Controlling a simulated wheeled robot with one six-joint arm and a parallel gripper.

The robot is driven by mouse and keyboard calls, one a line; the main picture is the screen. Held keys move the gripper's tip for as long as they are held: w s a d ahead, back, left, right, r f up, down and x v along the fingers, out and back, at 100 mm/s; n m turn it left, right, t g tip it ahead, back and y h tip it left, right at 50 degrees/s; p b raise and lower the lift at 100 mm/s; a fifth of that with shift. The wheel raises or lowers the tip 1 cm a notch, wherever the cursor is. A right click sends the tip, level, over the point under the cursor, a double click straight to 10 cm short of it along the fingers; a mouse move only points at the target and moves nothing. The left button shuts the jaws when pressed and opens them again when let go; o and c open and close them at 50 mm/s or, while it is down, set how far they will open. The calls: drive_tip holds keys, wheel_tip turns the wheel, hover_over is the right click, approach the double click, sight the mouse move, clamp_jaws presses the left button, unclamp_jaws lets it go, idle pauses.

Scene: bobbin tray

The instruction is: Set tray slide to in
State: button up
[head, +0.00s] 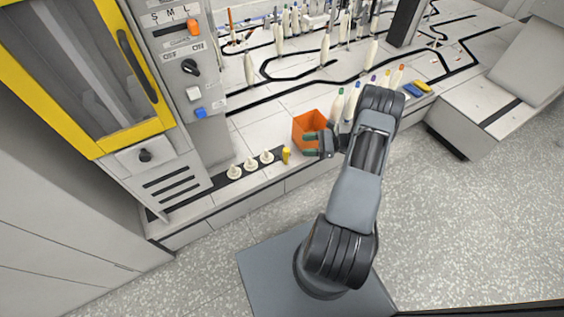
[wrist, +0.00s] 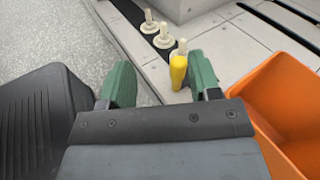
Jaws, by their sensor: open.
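My gripper (head: 309,145) is open and empty, low over the front of the worktop, its green fingertips pointing left. In the wrist view my gripper (wrist: 162,78) has a small upright yellow piece (wrist: 178,70) beyond it, close to the right finger in the picture. The yellow piece (head: 287,155) also shows in the head view, left of the fingertips, at the end of a row of pale pegs. An orange tray (head: 301,122) stands just behind the gripper; its wall (wrist: 285,75) fills the right of the wrist view. I cannot tell which part is the tray slide.
Pale pegs (head: 251,164) stand on a dark strip along the front edge. A control panel (head: 174,60) with an orange slider, a black knob and white and blue buttons is at left, beside a yellow-framed cabinet door (head: 113,140). Several bobbins stand behind the tray.

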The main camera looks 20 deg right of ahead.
wheel_tip(320, 180, down, 9)
drive_tip(key=d+m+t+b, duration=0.2)
drive_tip(key=m+t+b, duration=0.1)
drive_tip(key=m+t, duration=0.1)
drive_tip(key=b+x, duration=0.1)
drive_tip(key=x, duration=0.5)
drive_tip(key=b+x, duration=0.1)
drive_tip(key=x, duration=0.5)
drive_tip(key=shift+f, duration=0.25)
drive_tip(key=shift+c, duration=0.2)
clamp_jaws()
